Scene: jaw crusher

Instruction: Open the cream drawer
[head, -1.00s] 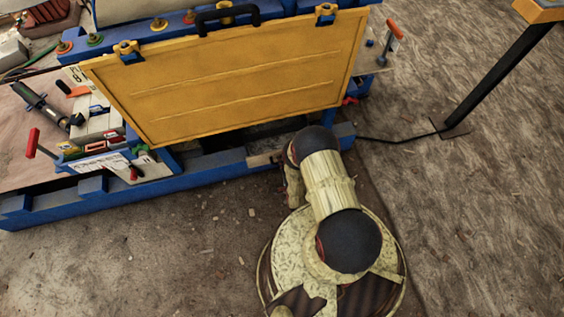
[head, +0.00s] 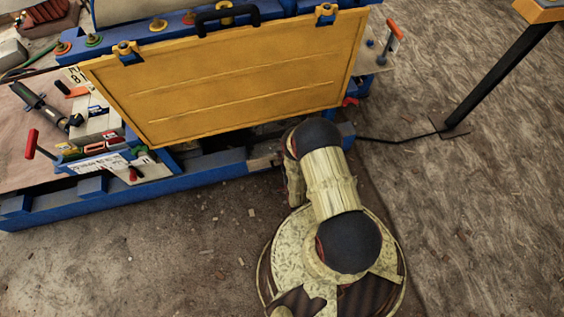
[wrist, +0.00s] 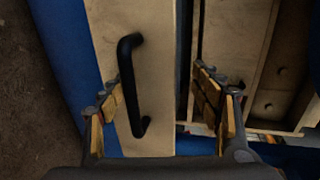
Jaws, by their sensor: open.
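The cream drawer front (wrist: 155,75) fills the middle of the wrist view. It carries a black bar handle (wrist: 130,85). My gripper (wrist: 165,105) is open, one finger on each side of the handle in the picture. The handle is nearer the left finger, with a wide space to the right finger. I cannot tell whether either finger touches the drawer. In the head view my gripper is hidden behind my arm, and only a small cream piece (head: 264,161), perhaps the drawer front, shows low beside the arm.
A large yellow panel (head: 230,75) overhangs the work area above the blue frame (head: 100,195). Right of the drawer front, a dark gap and a wooden compartment with round knobs (wrist: 265,95) show. The floor to the right is mostly open, with a thin black cable (head: 395,141).

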